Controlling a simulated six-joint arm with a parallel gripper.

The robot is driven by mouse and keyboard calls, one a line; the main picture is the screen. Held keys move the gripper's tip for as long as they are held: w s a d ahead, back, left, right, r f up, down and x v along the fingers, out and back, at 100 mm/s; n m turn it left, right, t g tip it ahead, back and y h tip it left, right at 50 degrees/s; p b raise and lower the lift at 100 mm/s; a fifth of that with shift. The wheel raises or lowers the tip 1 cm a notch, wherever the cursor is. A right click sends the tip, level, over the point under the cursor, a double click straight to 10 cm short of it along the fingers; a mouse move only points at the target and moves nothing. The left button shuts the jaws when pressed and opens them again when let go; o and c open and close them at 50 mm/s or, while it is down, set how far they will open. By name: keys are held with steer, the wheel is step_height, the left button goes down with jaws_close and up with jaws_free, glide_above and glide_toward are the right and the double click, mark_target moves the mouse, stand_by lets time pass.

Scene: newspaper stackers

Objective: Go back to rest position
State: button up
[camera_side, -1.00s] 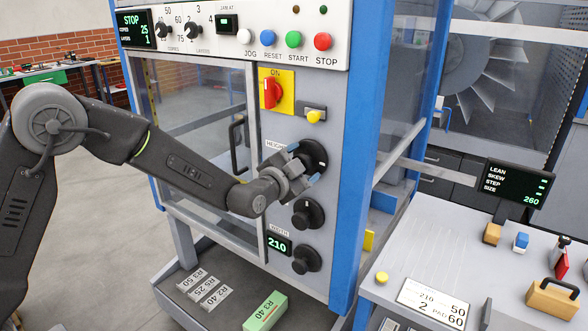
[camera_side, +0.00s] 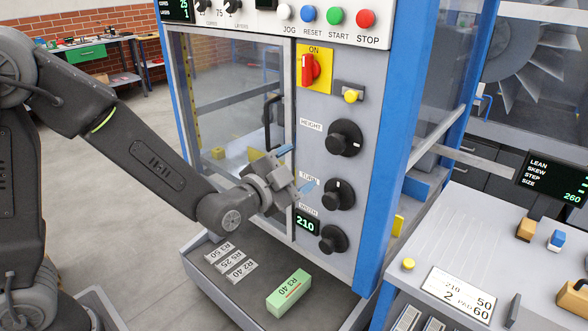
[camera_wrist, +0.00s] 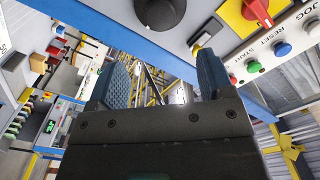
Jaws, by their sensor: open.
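My gripper (camera_side: 297,169) is open and empty in the side view. It hangs in front of the grey machine panel, left of the column of black knobs. The HEIGHT knob (camera_side: 344,138) is to its upper right, the middle knob (camera_side: 339,194) to its right and the WIDTH knob (camera_side: 333,239) below right. In the wrist view, the two blue fingers (camera_wrist: 163,80) stand apart with nothing between them. A black knob (camera_wrist: 161,12) shows above them there.
The red ON switch (camera_side: 310,69) and a row of push buttons (camera_side: 335,16) are higher on the panel. A grey tray (camera_side: 232,299) below holds a green block (camera_side: 288,292) and labelled plates (camera_side: 231,261). A side table (camera_side: 470,235) stands at right. Open floor lies at left.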

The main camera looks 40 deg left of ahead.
steer(key=s+a+r+n+g+h, duration=0.1)
steer(key=s+a+r+n+g, duration=0.2)
steer(key=s+g, duration=0.3)
steer(key=s+n, duration=0.1)
steer(key=s, duration=0.2)
steer(key=s+a+n+g, duration=0.2)
steer(key=s+g, duration=0.1)
steer(key=s, duration=0.5)
steer(key=s+a+n+g+y, duration=0.1)
steer(key=s+a+n+g, duration=0.1)
steer(key=s, duration=0.5)
steer(key=shift+s+a+f+n+g, duration=0.3)
steer(key=shift+s+n+g, duration=0.15)
steer(key=shift+g, duration=0.25)
steer(key=t, duration=1.2)
glide_toward(333, 143)
steer(key=w, duration=1.1)
steer(key=shift+w+f, duration=0.1)
steer(key=shift+f, duration=0.1)
